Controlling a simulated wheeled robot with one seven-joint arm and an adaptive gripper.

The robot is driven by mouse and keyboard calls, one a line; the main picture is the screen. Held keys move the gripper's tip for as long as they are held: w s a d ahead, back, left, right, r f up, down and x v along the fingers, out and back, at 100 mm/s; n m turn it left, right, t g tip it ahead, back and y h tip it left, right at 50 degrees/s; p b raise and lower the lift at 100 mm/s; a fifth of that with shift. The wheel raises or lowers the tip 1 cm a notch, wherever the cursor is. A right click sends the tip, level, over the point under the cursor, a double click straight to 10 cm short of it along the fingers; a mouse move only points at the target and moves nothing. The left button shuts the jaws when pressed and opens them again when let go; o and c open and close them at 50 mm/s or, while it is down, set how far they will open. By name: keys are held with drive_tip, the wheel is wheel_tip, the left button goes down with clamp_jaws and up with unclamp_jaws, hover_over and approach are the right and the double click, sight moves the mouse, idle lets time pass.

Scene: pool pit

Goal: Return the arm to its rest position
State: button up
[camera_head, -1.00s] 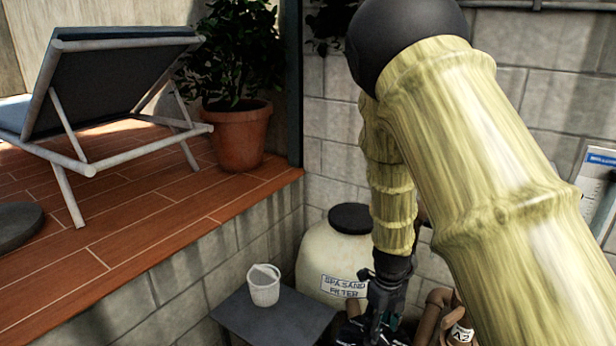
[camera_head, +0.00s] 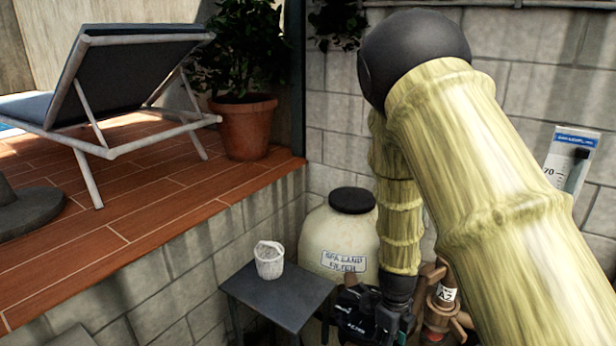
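My arm, with its yellow-green bamboo-like links, reaches from the lower right up to a black elbow joint and down again. My gripper (camera_head: 368,318) is dark and hangs at the bottom middle, in front of the sand filter tank (camera_head: 335,240). Its fingers are small and dark against a dark background, so I cannot tell whether it is open or holds anything. It is right of the small grey table (camera_head: 285,299), apart from the white bucket (camera_head: 269,260) standing on that table.
Brown pipes with a tag marked A2 (camera_head: 446,293) stand close to the right of my gripper. A raised wooden deck (camera_head: 150,200) with a lounge chair (camera_head: 130,85) and a potted plant (camera_head: 246,127) lies at left. A block wall (camera_head: 335,110) stands behind, with a chart (camera_head: 568,165) at right.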

drive_tip(key=s+d+f+n+b, duration=0.2)
drive_tip(key=s+d+f+n, duration=0.1)
drive_tip(key=s+f+n, duration=0.55)
drive_tip(key=s+f+n+b, duration=0.2)
drive_tip(key=s+f+n, duration=0.7)
drive_tip(key=s, duration=0.3)
drive_tip(key=s+a+f+n+b, duration=0.1)
drive_tip(key=s+f+n+b, duration=0.2)
drive_tip(key=s+f+n, duration=0.7)
drive_tip(key=s, duration=0.3)
drive_tip(key=shift+s+y, duration=0.25)
drive_tip(key=shift+y, duration=0.05)
drive_tip(key=shift+a+f, duration=0.1)
drive_tip(key=shift+a, duration=0.05)
drive_tip(key=shift+c, duration=0.4)
